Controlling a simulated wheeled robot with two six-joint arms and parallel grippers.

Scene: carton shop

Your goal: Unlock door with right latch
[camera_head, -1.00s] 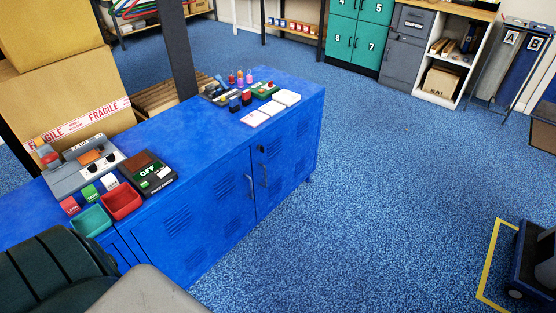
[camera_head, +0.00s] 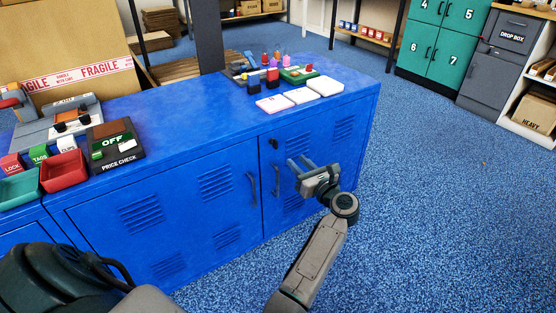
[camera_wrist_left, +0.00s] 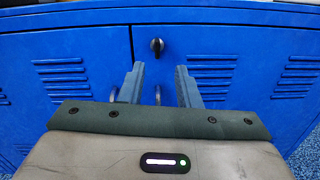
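The blue cabinet has a left door (camera_head: 190,225) and a right door (camera_head: 330,122), both closed. A small black latch knob (camera_head: 273,143) sits near the top of the right door's left edge. It also shows in the left wrist view, upper middle (camera_wrist_left: 157,46). Two vertical handles, left (camera_head: 253,190) and right (camera_head: 276,181), flank the seam below it. My left gripper (camera_head: 299,161) is open and empty in front of the right door. In the left wrist view its fingertips (camera_wrist_left: 160,68) point at the door, with the knob just above the gap between them. My right gripper is not in view.
The cabinet top holds a price check box (camera_head: 117,145), a red bin (camera_head: 63,171), a teal bin (camera_head: 20,187) and white cards (camera_head: 300,95). A large carton (camera_head: 80,45) stands behind. The blue floor (camera_head: 440,200) to the right is clear.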

